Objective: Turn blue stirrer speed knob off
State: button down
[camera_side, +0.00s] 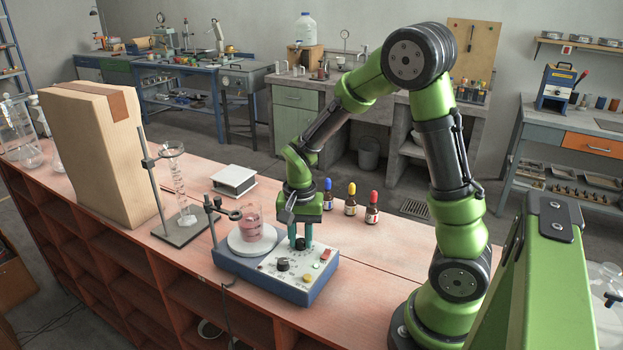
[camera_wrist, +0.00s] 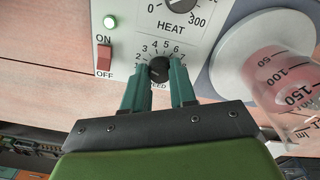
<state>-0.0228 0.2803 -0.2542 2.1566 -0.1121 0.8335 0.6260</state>
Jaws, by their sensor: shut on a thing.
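The blue stirrer (camera_side: 262,282) stands on the reddish bench with its light panel facing up. Its black speed knob (camera_wrist: 159,69) sits inside a printed number scale, with part of the "SPEED" label hidden by a finger. My gripper (camera_wrist: 160,76) points down at the panel, its two teal fingers shut on the knob from both sides. In the side view my gripper (camera_side: 300,243) is at the panel's back edge. I cannot tell which number the knob points to.
A beaker of pink liquid (camera_side: 250,228) stands on the stirrer's round white plate, close beside my gripper. A HEAT knob (camera_wrist: 182,5), a red ON/OFF switch (camera_wrist: 104,58) and a lit green lamp (camera_wrist: 110,22) are nearby. Several dropper bottles (camera_side: 350,205) stand behind.

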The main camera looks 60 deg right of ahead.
aim_at(301, 241)
jog(key=n, duration=0.5)
jog(key=shift+n, duration=0.3)
jog(key=n, duration=0.5)
jog(key=shift+n, duration=0.3)
jog(key=c, duration=0.9)
grip_release()
notch_tip(301, 241, up, 17)
